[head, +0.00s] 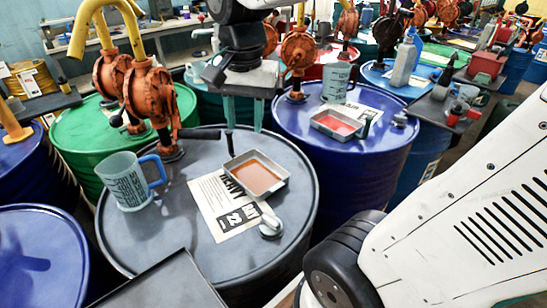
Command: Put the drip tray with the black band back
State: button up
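A shallow metal drip tray (283,183) holding brown-orange liquid sits on a printed sheet (228,212) on the grey drum (185,245). A second metal drip tray (357,132) with reddish liquid sits on the blue drum (388,142) behind, to the right. I cannot make out a black band clearly on either tray; the front sheet carries a black printed block. My gripper (243,125) points down, with its two teal fingers apart and nothing seen between them. It appears above and slightly behind the front tray, apparently not touching it.
A clear jug (125,183) with a blue handle stands at the grey drum's left. Orange hand pumps (151,92) rise behind. A pale cap (271,227) is near the front tray. Another jug (336,80) stands on the blue drum. A dark flat surface (165,285) lies at the bottom.

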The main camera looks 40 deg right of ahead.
jog(key=s+a+f+n, duration=0.2)
jog(key=s+f+n, duration=0.1)
jog(key=s+n, duration=0.7)
jog(key=shift+s, duration=0.65)
jog(key=shift+a+t, duration=0.1)
jog(key=shift+t, duration=0.2)
dwell(1.0)
